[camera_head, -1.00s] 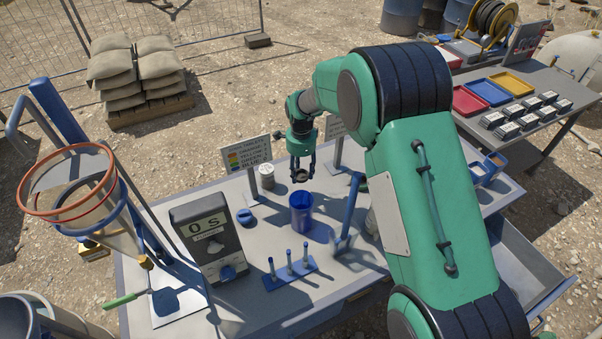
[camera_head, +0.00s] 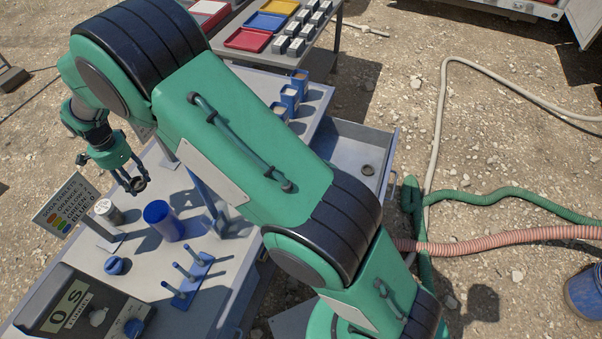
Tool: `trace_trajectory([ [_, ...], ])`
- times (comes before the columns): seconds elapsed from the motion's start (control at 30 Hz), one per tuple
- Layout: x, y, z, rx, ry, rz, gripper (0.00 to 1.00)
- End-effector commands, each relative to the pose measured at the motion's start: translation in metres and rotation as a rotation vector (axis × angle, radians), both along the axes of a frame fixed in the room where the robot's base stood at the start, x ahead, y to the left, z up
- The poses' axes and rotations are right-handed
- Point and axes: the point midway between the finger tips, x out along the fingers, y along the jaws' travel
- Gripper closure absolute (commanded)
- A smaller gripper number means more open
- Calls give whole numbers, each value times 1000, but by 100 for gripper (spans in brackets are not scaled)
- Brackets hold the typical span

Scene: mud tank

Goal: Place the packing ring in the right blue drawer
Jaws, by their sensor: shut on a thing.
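My gripper (camera_head: 133,184) is shut on a small dark, round, ring-like thing, which I take for the packing ring (camera_head: 139,184). It holds it above the grey table, just behind a blue cup (camera_head: 163,222). A drawer (camera_head: 347,143) stands pulled out at the right end of the table, open at the top; its inside looks grey. Another small dark ring (camera_head: 368,170) lies on its floor. My arm crosses the view between gripper and drawer and hides part of the table.
A rack with three blue pegs (camera_head: 187,270), a blue knob-like piece (camera_head: 117,265), a grey-lidded jar (camera_head: 108,211) and a sign (camera_head: 67,207) stand near the gripper. A grey meter (camera_head: 85,315) is at lower left. Blue holders (camera_head: 290,100) stand near the drawer. Hoses (camera_head: 500,240) lie on the ground.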

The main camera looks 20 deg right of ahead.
Motion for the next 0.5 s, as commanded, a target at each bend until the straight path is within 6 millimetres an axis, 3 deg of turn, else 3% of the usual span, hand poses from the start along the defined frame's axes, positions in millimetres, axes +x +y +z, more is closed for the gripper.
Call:
trace_trajectory([
  [0.1, 0, 0, 27, 2, -2, 0, 73],
  [0.37, 0, 0, 77, 2, -2, 0, 73],
  [0.5, 11, -26, 77, -1, 1, -39, 73],
])
